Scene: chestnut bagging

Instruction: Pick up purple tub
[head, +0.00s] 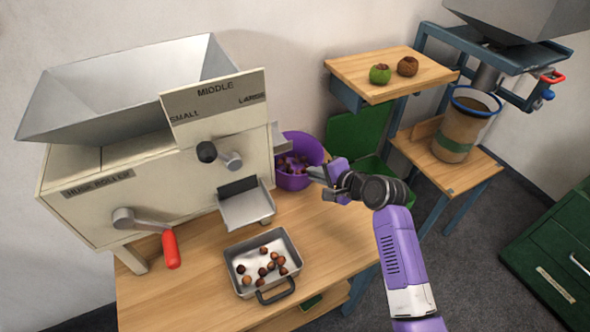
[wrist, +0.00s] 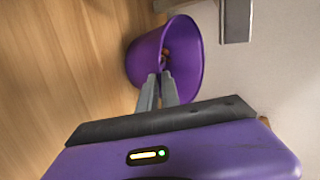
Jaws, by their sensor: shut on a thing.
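The purple tub (head: 293,181) stands on the wooden table beside the right side of the husk roller machine, with several chestnuts inside. My gripper (head: 318,174) reaches it from the right and is shut on the tub's near right wall. In the wrist view, the purple tub (wrist: 143,62) is ahead of my gripper (wrist: 161,77), whose fingertips meet at its rim. A few brown chestnuts show inside it there. The finger tips partly cover the wall they hold.
The husk roller (head: 150,185) stands to the left, its small chute just above the tub. A metal tray (head: 290,247) with chestnuts lies at the table's front. A green bin (head: 372,170) is behind my wrist. A small wooden stand (head: 350,68) holds two chestnut burrs. Bare table lies right of the tray.

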